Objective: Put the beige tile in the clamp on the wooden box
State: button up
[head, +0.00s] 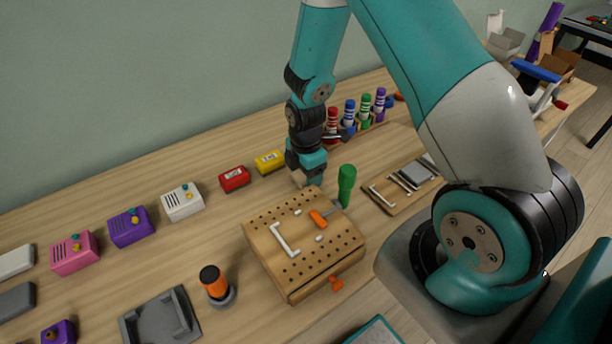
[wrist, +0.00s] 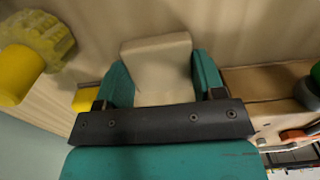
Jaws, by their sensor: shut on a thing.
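The beige tile (wrist: 156,62) is held between the two teal fingers of my gripper (wrist: 158,75) in the wrist view. In the head view my gripper (head: 304,178) is just behind the back edge of the wooden box (head: 312,268), and the tile is mostly hidden there. The box has a perforated top with a white L-shaped stop (head: 284,240), small pale pads and an orange clamp lever (head: 318,219). The box's corner also shows at the right of the wrist view (wrist: 265,82). The tile looks clear of the box.
A green-handled tool (head: 346,185) stands close by the box's back right corner. A second board (head: 383,205) with a white stop lies to the right. Red (head: 235,179) and yellow (head: 270,162) blocks lie behind left.

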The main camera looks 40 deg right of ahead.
jog(key=shift+r, duration=0.15)
notch_tip(320, 180, up, 20)
jog(key=shift+f, duration=0.2)
